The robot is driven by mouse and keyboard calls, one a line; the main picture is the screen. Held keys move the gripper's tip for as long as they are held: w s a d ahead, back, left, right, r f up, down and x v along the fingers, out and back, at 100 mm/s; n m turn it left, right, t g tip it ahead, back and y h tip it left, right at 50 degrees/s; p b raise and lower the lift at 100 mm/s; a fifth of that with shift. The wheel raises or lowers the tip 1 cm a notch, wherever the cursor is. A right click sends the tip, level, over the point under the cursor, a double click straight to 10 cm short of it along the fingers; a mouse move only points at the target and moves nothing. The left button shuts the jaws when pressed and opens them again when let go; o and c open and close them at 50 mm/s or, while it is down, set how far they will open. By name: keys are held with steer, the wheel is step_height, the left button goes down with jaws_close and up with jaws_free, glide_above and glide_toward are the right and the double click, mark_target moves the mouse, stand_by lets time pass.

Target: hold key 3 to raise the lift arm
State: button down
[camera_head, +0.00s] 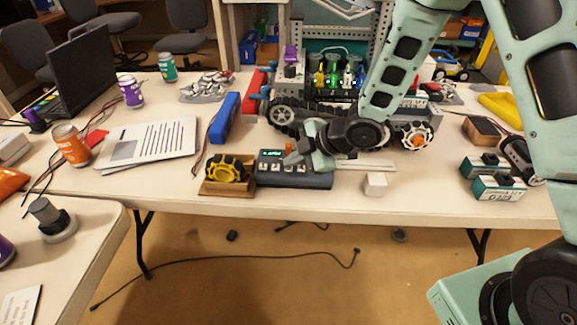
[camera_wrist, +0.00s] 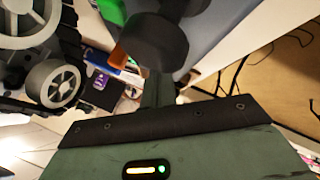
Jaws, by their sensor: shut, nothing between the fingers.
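A dark grey control box (camera_head: 268,181) stands near the table's front edge, with a small green-lit display (camera_head: 271,154) and a row of pale keys; the key numbers are too small to read. My gripper (camera_head: 298,163) is shut and empty, tips pointing down over the right part of the box, hiding some of the keys. I cannot tell whether the tips touch a key. In the wrist view, the dark fingers (camera_wrist: 156,40) are together and hide what is under them. A wheeled robot (camera_head: 285,116) stands behind the box; I cannot make out its lift arm.
A yellow-and-black wheel (camera_head: 225,168) sits in a brown holder left of the box. A blue block (camera_head: 224,118) lies behind it. A small white block (camera_head: 375,184) is right of my gripper. Green-and-white boxes (camera_head: 497,188) stand farther right. The table front between them is clear.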

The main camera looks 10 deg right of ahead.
stand_by(0.5)
steer(key=shift+r+p, duration=0.75)
steer(key=shift+r, duration=0.05)
step_height(320, 180, up, 5)
steer(key=p, duration=0.4)
stand_by(0.4)
